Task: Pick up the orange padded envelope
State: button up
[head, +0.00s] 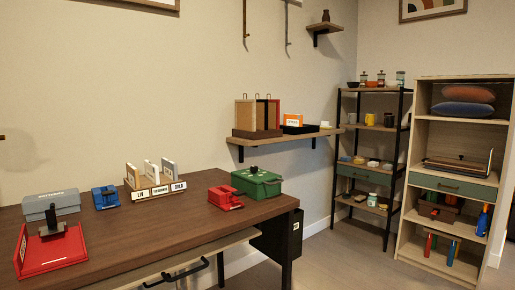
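No orange padded envelope can be clearly made out in the head view. A small orange item with a white label (293,120) stands on the wall shelf, beside upright brown and red folders (258,114). It is too small to tell whether it is an envelope.
A brown desk (150,236) fills the lower left, bearing a red tray (40,262), a grey box (50,205), a blue item (106,197), a card rack (155,190), a red item (225,197) and a green box (258,183). A dark rack (337,160) and wooden bookcase (457,150) stand right. Some floor (345,255) is clear.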

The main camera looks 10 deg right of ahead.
aim_at(291, 120)
jog(key=i+l, duration=0.25)
jog(key=i+l+u, duration=0.1)
jog(key=i+l, duration=0.15)
jog(key=l, duration=0.2)
jog(key=i+l, duration=0.25)
jog(key=i+l+u, duration=0.1)
jog(key=i+l, duration=0.15)
jog(key=l, duration=0.2)
jog(key=i+l, duration=0.2)
jog(key=l, duration=0.2)
jog(key=i+j+u, duration=0.05)
